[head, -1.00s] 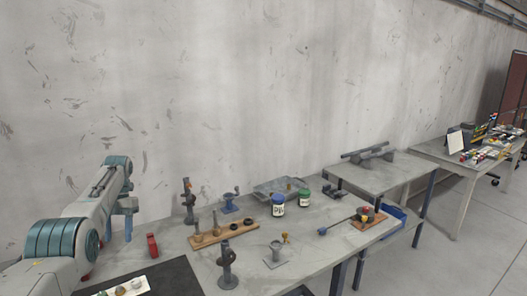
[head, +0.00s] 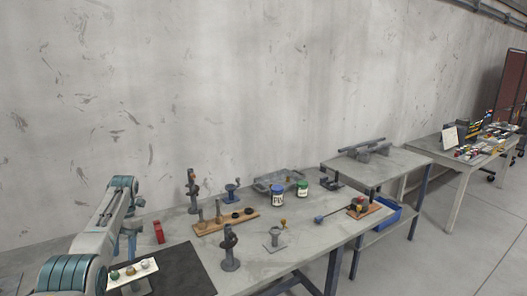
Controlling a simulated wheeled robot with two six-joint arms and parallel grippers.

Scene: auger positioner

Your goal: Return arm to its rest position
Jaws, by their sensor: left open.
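My left arm comes in from the lower left. My left gripper (head: 131,243) is at its far end, low over the left end of the grey workbench (head: 300,256). It is small and partly hidden behind my arm, and nothing shows held in it. A red block (head: 159,232) stands on the bench just right of the gripper, apart from it. My right gripper is out of view.
A black mat (head: 185,272) and a white strip with several small balls (head: 134,270) lie in front. A wooden board with pegs (head: 226,222), dark stands (head: 229,250), jars (head: 277,195) and a tray fill the bench. Open floor lies at right.

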